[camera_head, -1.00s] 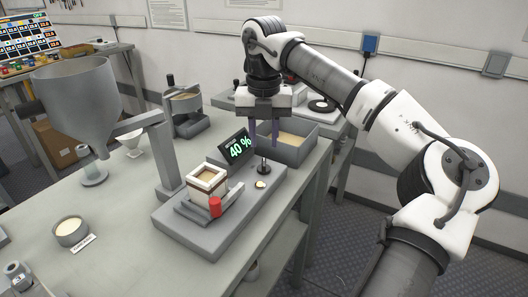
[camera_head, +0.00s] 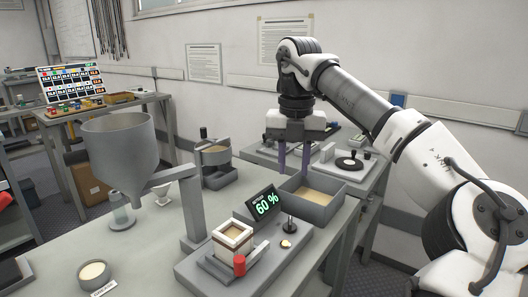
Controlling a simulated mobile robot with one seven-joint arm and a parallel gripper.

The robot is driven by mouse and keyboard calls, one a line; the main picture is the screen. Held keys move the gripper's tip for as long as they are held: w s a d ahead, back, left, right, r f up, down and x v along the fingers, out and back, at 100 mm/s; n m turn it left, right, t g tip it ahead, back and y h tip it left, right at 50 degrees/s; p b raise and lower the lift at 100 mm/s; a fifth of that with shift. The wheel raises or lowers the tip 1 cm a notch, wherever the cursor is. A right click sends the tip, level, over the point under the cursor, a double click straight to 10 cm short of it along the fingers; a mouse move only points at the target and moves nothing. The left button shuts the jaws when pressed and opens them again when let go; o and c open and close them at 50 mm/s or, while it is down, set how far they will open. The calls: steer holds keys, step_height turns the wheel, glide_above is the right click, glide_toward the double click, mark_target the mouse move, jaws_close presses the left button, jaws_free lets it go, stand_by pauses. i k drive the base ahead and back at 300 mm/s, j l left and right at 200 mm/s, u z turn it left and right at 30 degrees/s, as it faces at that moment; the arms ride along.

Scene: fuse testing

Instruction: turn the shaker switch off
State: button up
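The shaker is a grey base (camera_head: 215,268) on the bench, with a cream-filled square cup (camera_head: 232,238) and a red knob (camera_head: 239,265) on it. Its tilted black display (camera_head: 264,203) reads 60 % in green. A thin dark lever switch (camera_head: 289,224) stands roughly upright on the base's right side, beside a small pale yellow round spot (camera_head: 286,244). Whether the switch is on or off I cannot tell. My gripper (camera_head: 294,172) is open and empty, its two purple fingers pointing down, apart from and above the switch in the picture.
A grey bin (camera_head: 318,210) of pale powder stands just behind the switch, near the fingers. A grey funnel (camera_head: 122,150) on a stand (camera_head: 192,215) is at left. A small bowl (camera_head: 94,275) sits front left. A sieve device (camera_head: 216,160) stands farther back.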

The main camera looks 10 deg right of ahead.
mark_target(289, 227)
steer(key=k, duration=1)
